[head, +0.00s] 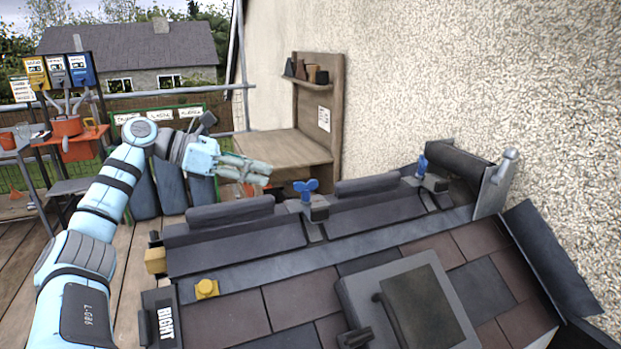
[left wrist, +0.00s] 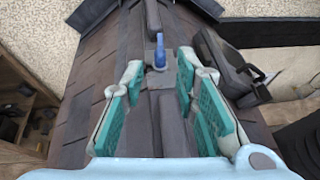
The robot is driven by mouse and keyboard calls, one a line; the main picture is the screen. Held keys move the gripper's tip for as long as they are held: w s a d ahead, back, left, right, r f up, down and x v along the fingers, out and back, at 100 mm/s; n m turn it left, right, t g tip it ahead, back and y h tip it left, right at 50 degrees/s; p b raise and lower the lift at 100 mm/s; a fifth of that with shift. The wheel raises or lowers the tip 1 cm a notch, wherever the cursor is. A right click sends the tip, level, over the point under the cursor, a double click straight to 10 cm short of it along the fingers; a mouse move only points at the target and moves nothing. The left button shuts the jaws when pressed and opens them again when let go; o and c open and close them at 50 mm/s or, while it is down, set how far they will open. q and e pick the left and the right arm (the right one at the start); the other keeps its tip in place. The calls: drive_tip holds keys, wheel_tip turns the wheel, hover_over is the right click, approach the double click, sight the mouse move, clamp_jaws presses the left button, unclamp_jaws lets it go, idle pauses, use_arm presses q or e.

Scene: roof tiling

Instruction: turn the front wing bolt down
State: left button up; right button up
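Two blue wing bolts stand on the ridge of the small tiled roof in the head view: the nearer one (head: 306,188) on a grey clamp block (head: 314,210), and the farther one (head: 422,165) near the wall. My left gripper (head: 262,173) is left of the nearer bolt, apart from it, with its fingers pointing towards it. In the left wrist view its teal-padded fingers (left wrist: 160,75) are spread with nothing between them. A blue wing bolt (left wrist: 159,50) stands just beyond the fingertips, roughly centred in the gap. My right gripper is not in view.
Dark ridge caps (head: 231,212) lie along the ridge. A wooden bench (head: 278,149) and the rough wall (head: 440,70) stand behind.

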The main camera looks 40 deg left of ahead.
sight(306, 181)
use_arm(q)
drive_tip(key=x, duration=0.2)
drive_tip(key=p+x, duration=0.1)
drive_tip(key=x, duration=0.1)
drive_tip(key=shift+w+d, duration=0.2)
drive_tip(key=shift+d, duration=0.25)
drive_tip(key=x, duration=0.4)
drive_tip(key=p+x, duration=0.1)
drive_tip(key=x, duration=0.1)
drive_tip(key=shift+w+a+f, duration=0.1)
drive_tip(key=shift+w+f, duration=0.2)
drive_tip(key=shift+w, duration=0.1)
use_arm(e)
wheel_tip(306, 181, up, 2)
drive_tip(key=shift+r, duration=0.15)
use_arm(q)
drive_tip(key=shift+c, duration=0.3)
